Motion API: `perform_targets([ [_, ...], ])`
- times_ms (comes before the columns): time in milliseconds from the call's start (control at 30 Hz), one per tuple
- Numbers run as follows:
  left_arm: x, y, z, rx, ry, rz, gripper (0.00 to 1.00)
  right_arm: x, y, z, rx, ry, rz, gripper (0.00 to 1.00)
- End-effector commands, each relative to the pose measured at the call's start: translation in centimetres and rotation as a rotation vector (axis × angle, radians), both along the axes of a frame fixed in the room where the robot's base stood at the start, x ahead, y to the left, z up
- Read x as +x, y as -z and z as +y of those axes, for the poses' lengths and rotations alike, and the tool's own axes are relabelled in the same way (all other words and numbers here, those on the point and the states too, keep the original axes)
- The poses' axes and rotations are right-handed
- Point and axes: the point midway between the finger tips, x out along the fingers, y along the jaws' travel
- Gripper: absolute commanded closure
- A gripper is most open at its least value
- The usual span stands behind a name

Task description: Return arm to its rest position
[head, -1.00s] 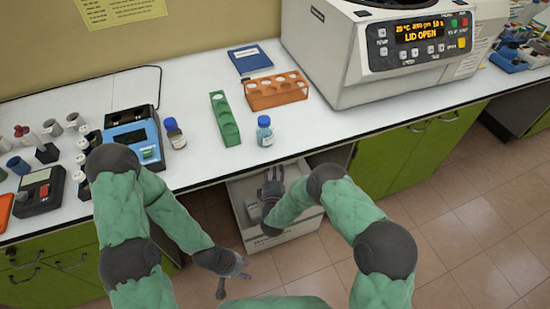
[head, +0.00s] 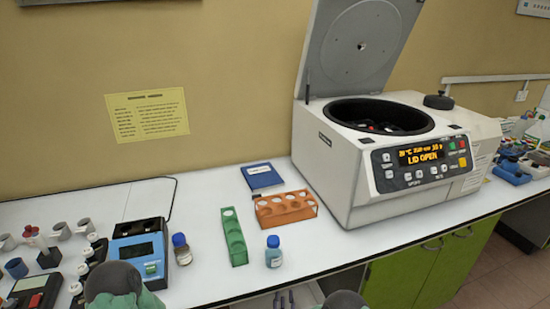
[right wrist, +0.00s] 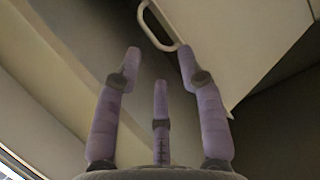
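My right gripper (head: 284,299) shows only its fingertips at the bottom edge of the head view, in front of and below the bench edge. In the right wrist view its three purple-grey fingers (right wrist: 160,66) are spread apart with nothing between them. My left gripper is out of view; only a green and dark part of my left arm shows at the bottom left of the head view. A small part of my right arm shows at the bottom.
A white panel with a handle (right wrist: 168,36) is near my right fingers.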

Motion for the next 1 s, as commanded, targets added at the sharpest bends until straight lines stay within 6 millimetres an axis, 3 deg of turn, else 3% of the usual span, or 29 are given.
perform_targets([
  [133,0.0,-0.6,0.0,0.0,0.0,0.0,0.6,-1.2,3.2,-1.6,0.263,-0.005,0.208,0.6],
  [267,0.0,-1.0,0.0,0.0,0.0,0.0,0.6,-3.9,6.2,-2.8,0.533,0.044,0.423,0.6],
  [500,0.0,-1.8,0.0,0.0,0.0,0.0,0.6,-12.3,9.6,-4.8,1.0,0.292,0.815,0.6],
  [633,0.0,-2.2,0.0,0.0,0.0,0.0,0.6,-18.3,10.1,-5.6,1.216,0.508,1.009,0.6],
  [800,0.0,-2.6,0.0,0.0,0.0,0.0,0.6,-25.8,9.3,-6.3,1.411,0.817,1.201,0.6],
  [900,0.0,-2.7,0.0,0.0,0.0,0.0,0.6,-29.0,8.7,-6.4,1.471,0.959,1.267,0.6],
  [1000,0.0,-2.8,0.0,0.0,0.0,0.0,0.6,-30.7,8.2,-6.5,1.5,1.045,1.3,0.6],
])
